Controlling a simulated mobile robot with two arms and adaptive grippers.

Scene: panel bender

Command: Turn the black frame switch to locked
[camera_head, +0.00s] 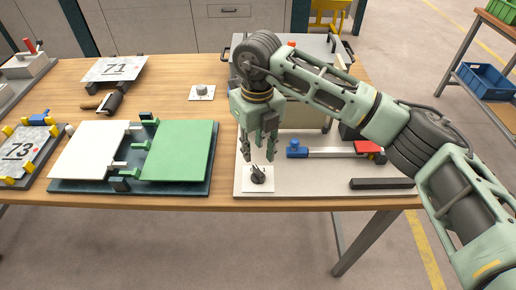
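A small black rotary switch (258,174) sits on a white square plate (262,187) at the front left of a light grey board (310,184). The switch's knob looks tilted; I cannot read any marks for its position. My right gripper (258,158) points down just above and behind the switch, with its fingers apart and nothing visible between them. Whether a fingertip touches the knob I cannot tell. My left gripper is not in view.
On the board are a clamp bar with a blue knob (294,146) and a black bar (382,184). Left of it, a dark base carries a white panel (90,149) and a green panel (180,151). Another knob plate (202,92) lies behind. Bare wood shows at the table's middle.

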